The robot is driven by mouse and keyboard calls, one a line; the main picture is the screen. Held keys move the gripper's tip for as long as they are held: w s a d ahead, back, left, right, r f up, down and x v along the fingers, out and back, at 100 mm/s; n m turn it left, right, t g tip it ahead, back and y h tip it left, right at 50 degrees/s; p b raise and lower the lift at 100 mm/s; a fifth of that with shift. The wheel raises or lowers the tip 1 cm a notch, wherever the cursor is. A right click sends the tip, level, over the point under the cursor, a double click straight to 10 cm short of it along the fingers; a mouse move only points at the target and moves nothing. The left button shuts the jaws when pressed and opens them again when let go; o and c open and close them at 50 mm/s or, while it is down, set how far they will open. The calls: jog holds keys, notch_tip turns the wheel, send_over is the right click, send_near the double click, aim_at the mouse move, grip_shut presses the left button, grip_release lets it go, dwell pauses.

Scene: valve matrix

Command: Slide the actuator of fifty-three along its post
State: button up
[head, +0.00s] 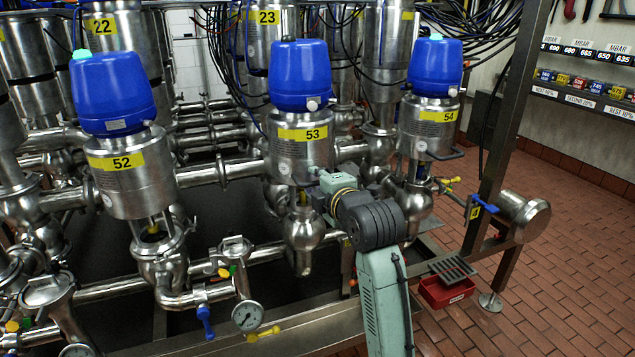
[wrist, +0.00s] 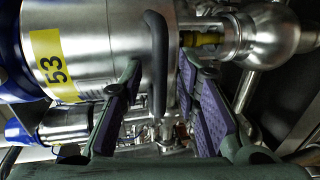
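Actuator fifty-three (head: 298,160) is a steel cylinder with a blue cap and a yellow 53 label, upright on its post above a round valve body (head: 304,232). In the wrist view, the actuator (wrist: 105,30) lies sideways, with a dark bar handle (wrist: 158,50) at its lower end. A yellow part of the post (wrist: 203,39) shows in the gap between actuator and valve body. My gripper (wrist: 160,75) is open, one purple-padded finger on each side of the handle, with gaps visible. In the head view, my wrist hides most of the gripper and handle.
Actuator fifty-two (head: 128,180) stands to the left and actuator fifty-four (head: 428,125) to the right, close to my arm. Steel pipes run behind and below. A red bin (head: 445,292) sits by the frame post; tiled floor (head: 570,270) is clear at right.

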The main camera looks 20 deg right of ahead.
grip_shut()
dwell(0.7)
